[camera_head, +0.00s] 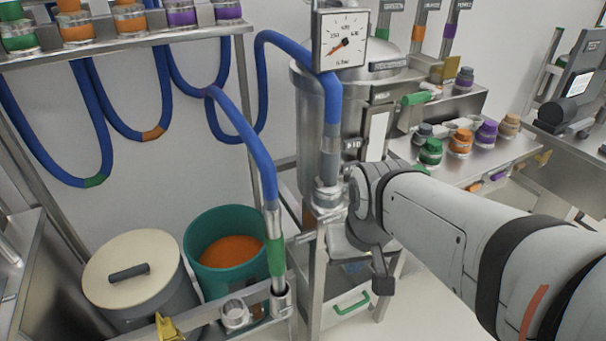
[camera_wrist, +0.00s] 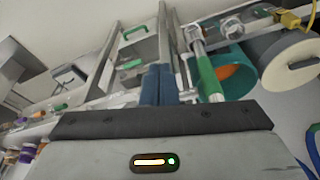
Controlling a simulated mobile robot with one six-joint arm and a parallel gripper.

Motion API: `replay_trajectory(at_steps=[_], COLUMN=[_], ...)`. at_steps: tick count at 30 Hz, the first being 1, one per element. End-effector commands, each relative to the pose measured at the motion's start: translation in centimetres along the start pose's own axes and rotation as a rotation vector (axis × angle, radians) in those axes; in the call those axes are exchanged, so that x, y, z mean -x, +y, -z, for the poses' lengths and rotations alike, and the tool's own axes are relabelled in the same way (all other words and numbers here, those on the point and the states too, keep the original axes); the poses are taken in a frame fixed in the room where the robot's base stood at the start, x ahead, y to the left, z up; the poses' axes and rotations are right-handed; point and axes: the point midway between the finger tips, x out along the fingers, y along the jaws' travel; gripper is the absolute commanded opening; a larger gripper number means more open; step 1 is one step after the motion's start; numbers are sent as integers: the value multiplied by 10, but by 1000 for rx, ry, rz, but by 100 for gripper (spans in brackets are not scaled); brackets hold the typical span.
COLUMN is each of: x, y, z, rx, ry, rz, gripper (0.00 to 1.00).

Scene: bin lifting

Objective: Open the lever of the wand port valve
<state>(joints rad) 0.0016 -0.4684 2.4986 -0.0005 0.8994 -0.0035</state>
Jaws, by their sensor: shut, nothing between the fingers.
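A yellow lever (camera_head: 168,328) shows at the bottom edge of the head view on a metal rail, left of an open metal port (camera_head: 235,314). I cannot tell for certain whether it is the wand port valve's lever. It also shows at the top right of the wrist view (camera_wrist: 292,18). A wand with a green grip (camera_head: 276,254) on a blue hose stands in a second port, right of the open one. My gripper (camera_wrist: 159,72) is shut and empty in the wrist view, left of the wand's green grip (camera_wrist: 208,78) there.
A green tub (camera_head: 187,237) with orange contents and a grey bin with a cream lid (camera_head: 128,268) stand behind the rail. A steel vessel (camera_head: 312,120) with a gauge (camera_head: 341,40) stands behind my wrist. Blue hoses (camera_head: 243,140) hang at left.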

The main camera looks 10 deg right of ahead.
Motion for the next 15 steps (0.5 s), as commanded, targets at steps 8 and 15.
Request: replay_trajectory(at_steps=[8,15], x=[7,1], y=[1,-24], z=[37,108], rx=[64,198], ry=[-99,-252], rz=[-57,-212], gripper=[0,0])
